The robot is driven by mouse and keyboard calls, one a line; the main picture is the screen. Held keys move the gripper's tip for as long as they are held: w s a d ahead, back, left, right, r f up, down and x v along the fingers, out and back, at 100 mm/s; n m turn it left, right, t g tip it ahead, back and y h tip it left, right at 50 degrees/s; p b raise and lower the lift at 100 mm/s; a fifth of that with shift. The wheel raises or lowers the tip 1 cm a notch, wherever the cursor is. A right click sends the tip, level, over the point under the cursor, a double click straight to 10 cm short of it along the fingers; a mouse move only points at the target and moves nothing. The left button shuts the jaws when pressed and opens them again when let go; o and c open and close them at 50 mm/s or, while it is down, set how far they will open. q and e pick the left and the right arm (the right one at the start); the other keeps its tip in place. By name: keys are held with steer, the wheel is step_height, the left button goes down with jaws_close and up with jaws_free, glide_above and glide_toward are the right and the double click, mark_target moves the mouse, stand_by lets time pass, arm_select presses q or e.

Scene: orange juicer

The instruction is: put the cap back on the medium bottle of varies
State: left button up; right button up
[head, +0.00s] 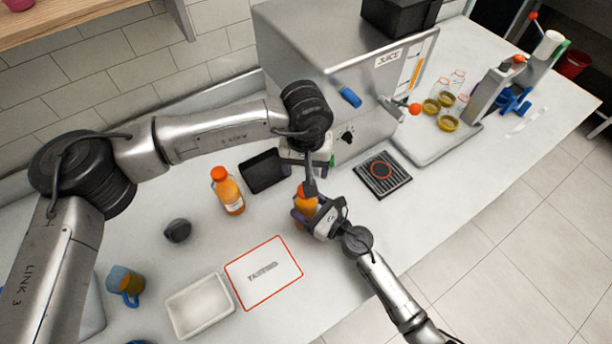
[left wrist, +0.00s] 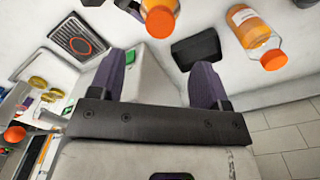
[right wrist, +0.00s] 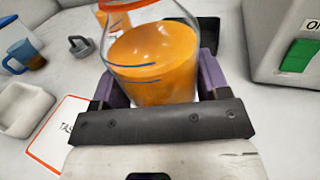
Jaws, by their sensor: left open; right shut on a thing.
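A clear bottle of orange juice (head: 304,203) is held upright by my right gripper (head: 312,214), whose fingers are shut around its sides. The bottle fills the middle of the right wrist view (right wrist: 155,60). An orange cap (left wrist: 160,22) shows at its top in the left wrist view; I cannot tell how firmly it sits. My left gripper (head: 309,182) is just above and beside the bottle top, partly hiding it. In the left wrist view its fingers (left wrist: 160,75) are apart with nothing between them. Another juice bottle (head: 230,195) with an orange cap (head: 218,173) stands to the left.
The steel juicer (head: 340,75) stands behind, with a black grated drip tray (head: 401,184) at its front. A black bin (head: 262,170), a dark round object (head: 177,231), a blue mug (head: 122,281), a white tray (head: 178,308) and a red-edged mat (head: 275,290) lie left and in front.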

arm_select(q)
steer(key=shift+r, duration=1.55)
arm_select(e)
steer(key=o, duration=1.8)
steer(key=shift+d, duration=0.1)
arm_select(q)
steer(key=shift+f+b, duration=0.45)
steer(key=shift+f, duration=0.05)
arm_select(e)
steer(key=v, duration=1.3)
steer(key=shift+s+d, duration=0.2)
steer(key=shift+s, duration=0.1)
